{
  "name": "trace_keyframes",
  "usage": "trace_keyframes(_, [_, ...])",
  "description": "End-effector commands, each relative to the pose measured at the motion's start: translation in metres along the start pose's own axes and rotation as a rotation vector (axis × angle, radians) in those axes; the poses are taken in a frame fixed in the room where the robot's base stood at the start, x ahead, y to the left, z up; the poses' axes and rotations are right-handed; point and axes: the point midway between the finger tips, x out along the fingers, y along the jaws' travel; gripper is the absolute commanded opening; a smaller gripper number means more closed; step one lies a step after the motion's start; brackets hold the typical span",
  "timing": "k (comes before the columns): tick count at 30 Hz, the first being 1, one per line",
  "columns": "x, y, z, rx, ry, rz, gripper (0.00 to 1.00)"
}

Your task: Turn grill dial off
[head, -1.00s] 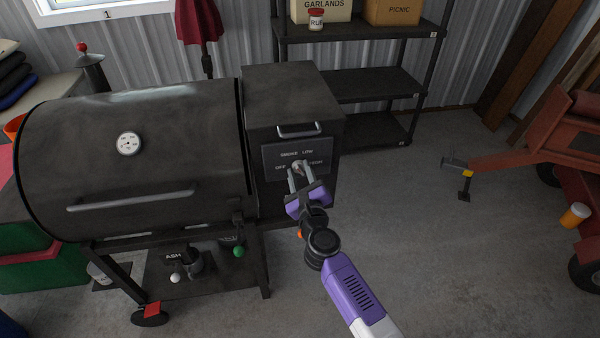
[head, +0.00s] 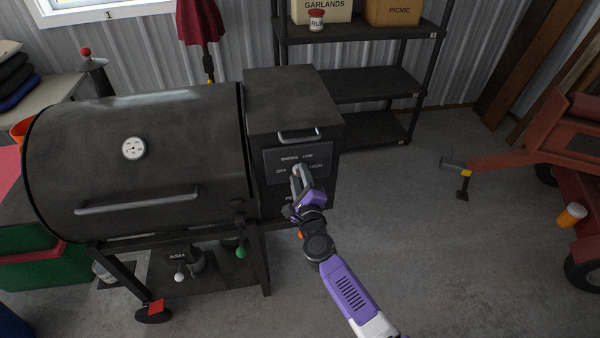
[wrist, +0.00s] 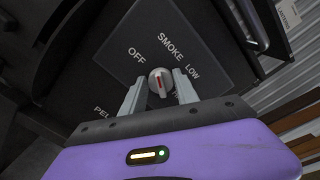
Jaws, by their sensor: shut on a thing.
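The grill (head: 150,165) stands at the left in the head view, with a dark control panel (head: 270,158) on the front of its right-hand box. The grill dial (wrist: 160,83) is a small light knob with a red mark, clearest in the wrist view. There the red mark runs nearly upright, its upper end towards the gap between OFF and SMOKE. My gripper (head: 299,174) is at the panel, a finger on each side of the dial, shut on it. In the head view the fingers hide most of the dial and some lettering.
A handle (head: 299,134) juts out above the panel, and a long lid handle (head: 137,200) is to its left. A dark shelf (head: 370,85) stands behind the grill. A red trailer (head: 530,160) is at the right.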

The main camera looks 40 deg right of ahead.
Motion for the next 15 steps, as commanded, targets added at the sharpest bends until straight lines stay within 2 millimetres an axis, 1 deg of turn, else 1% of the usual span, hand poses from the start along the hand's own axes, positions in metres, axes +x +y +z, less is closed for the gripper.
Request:
trace_keyframes(6, [-0.0004,0.0004,0.0014,-0.2,0.0,0.003,0.0])
trace_keyframes(15, [-0.0002,0.002,0.0009,-0.416,-0.001,0.002,0.0])
